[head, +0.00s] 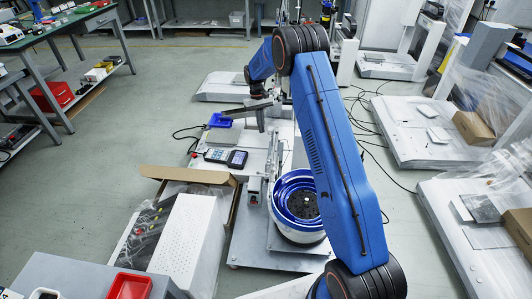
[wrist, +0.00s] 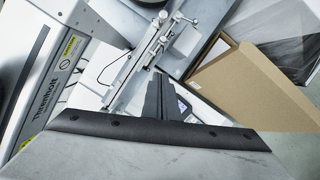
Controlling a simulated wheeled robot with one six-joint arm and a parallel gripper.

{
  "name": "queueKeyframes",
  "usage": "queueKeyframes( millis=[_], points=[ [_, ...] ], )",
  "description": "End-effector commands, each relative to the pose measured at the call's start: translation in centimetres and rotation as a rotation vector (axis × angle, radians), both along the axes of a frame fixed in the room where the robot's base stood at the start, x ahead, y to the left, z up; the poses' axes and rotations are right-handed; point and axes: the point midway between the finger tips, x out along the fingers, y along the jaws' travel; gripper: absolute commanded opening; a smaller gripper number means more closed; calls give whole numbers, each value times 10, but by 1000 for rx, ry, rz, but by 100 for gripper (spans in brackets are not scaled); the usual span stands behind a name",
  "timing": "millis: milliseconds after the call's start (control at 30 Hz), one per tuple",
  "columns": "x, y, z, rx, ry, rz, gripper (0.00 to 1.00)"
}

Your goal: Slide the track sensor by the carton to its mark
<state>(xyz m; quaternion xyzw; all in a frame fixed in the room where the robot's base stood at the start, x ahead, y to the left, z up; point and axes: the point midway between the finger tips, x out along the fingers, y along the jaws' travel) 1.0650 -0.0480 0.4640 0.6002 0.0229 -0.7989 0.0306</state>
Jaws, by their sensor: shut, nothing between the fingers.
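A narrow metal track (wrist: 132,72) runs diagonally in the wrist view; in the head view it lies just right of the carton. What looks like the track sensor, a small silver fitting (wrist: 163,17), sits at the track's upper end; in the head view a silver fitting (head: 254,188) stands beside the carton. The open brown carton (wrist: 245,88) is right of the track; its raised flap (head: 188,175) shows in the head view. My gripper (head: 261,128) is shut and empty, pointing down above the bench; its dark fingers (wrist: 160,80) overlap the track's right side in the wrist view. I cannot make out the mark.
A blue-rimmed bowl feeder (head: 298,198) stands right of the track. Open floor lies left.

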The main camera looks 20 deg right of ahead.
Motion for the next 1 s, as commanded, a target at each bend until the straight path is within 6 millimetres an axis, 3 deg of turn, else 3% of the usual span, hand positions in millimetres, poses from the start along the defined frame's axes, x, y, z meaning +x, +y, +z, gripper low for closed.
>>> queueKeyframes(
  millis=[267,800,1000],
  points=[
    [-2,0,-19,0,7,1,0],
    [-28,-2,-106,-1,8,0,0],
    [-54,-4,-108,0,5,0,0]
  ],
)
